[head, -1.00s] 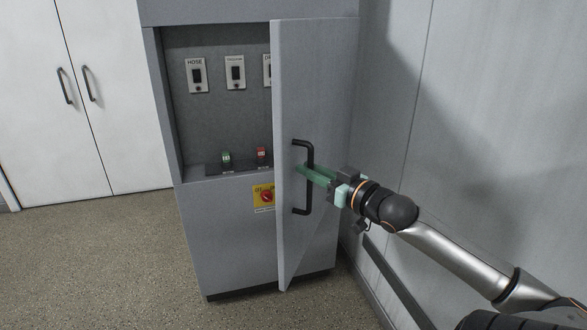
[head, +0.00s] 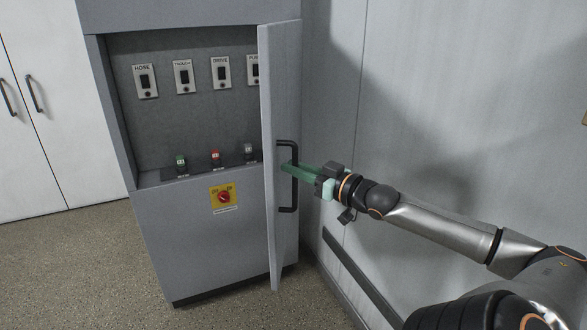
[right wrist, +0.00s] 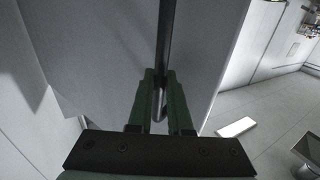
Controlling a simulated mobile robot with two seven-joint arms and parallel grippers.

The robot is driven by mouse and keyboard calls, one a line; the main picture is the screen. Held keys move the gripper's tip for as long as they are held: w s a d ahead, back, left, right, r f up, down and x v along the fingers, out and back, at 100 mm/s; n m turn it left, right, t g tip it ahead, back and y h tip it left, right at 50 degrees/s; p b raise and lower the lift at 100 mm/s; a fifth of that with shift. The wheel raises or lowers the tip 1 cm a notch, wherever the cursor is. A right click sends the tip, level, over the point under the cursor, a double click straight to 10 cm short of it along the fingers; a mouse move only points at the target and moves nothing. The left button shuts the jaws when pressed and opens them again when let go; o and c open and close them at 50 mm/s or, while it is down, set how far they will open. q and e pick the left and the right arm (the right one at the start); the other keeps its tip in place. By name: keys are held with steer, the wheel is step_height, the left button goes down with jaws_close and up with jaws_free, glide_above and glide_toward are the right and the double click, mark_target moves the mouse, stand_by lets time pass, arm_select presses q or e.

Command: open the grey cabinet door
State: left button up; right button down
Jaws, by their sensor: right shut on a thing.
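The grey cabinet (head: 215,258) stands in the middle left of the head view. Its door (head: 277,90) is hinged on the right and stands well open, nearly edge-on to me. The black bar handle (head: 295,195) is on the door's outer face. My right gripper (head: 287,167) is shut on the handle's upright bar, and its green fingers hide part of it. In the right wrist view the handle (right wrist: 166,50) runs down between the two green fingers (right wrist: 160,95). My left gripper is not in view.
Inside the cabinet are labelled switches (head: 183,77), a green button (head: 180,162) and a red button (head: 215,159). A yellow plate with a red rotary switch (head: 224,197) is below. A grey wall (head: 440,110) is close on the right. Open floor (head: 70,265) lies at left.

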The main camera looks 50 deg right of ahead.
steer(key=shift+d+r, duration=0.15)
steer(key=shift+d, duration=0.05)
steer(key=c, duration=0.8)
jaws_free()
steer(key=shift+w, duration=0.1)
steer(key=shift+c, duration=0.2)
steer(key=shift+a, duration=0.1)
